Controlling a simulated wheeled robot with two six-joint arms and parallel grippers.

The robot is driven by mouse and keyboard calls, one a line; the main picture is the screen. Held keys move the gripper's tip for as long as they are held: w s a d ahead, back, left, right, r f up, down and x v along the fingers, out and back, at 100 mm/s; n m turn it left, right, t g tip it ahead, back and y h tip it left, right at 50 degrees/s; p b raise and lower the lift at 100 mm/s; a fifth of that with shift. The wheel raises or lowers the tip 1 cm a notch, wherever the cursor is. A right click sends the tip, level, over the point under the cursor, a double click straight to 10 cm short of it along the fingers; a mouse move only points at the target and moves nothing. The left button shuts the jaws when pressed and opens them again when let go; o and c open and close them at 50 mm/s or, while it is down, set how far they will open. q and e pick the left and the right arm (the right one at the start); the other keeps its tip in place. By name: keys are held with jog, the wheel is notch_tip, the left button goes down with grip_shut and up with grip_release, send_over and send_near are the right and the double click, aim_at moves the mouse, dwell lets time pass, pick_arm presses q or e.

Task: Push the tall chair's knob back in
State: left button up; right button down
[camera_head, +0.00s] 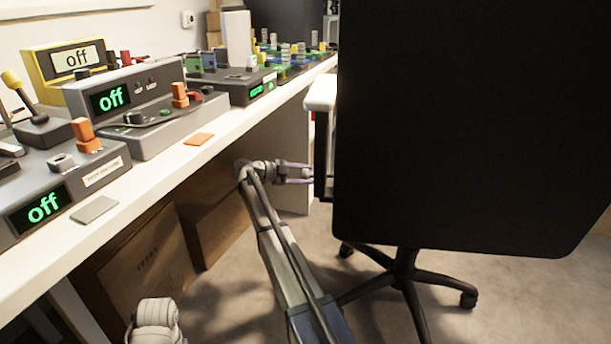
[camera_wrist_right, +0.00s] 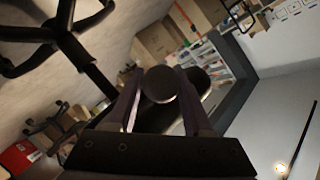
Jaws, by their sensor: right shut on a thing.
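The tall chair's black backrest (camera_head: 470,120) fills the right of the head view, above a dark five-legged base (camera_head: 405,270). My right gripper (camera_head: 306,174) reaches the chair's left side, below the pale armrest (camera_head: 321,92). In the right wrist view, my right gripper (camera_wrist_right: 160,88) has its two fingers on either side of a dark round knob (camera_wrist_right: 160,84) and is shut on it. My left gripper's fingers do not show.
A white bench (camera_head: 225,125) runs along the left, carrying grey consoles with green "off" displays (camera_head: 110,98). Cardboard cartons (camera_head: 145,260) stand under it. Open floor (camera_head: 480,310) lies around the chair base. A red box (camera_wrist_right: 20,158) shows in the right wrist view.

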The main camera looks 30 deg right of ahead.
jog(key=s+d, duration=0.3)
jog(key=shift+d, duration=0.25)
jog(key=shift+c, duration=1.5)
grip_release()
jog(key=shift+w, duration=0.1)
jog(key=p+v, duration=0.2)
jog(key=v, duration=0.5)
jog(key=shift+a, duration=0.4)
jog(key=shift+d+r, duration=0.1)
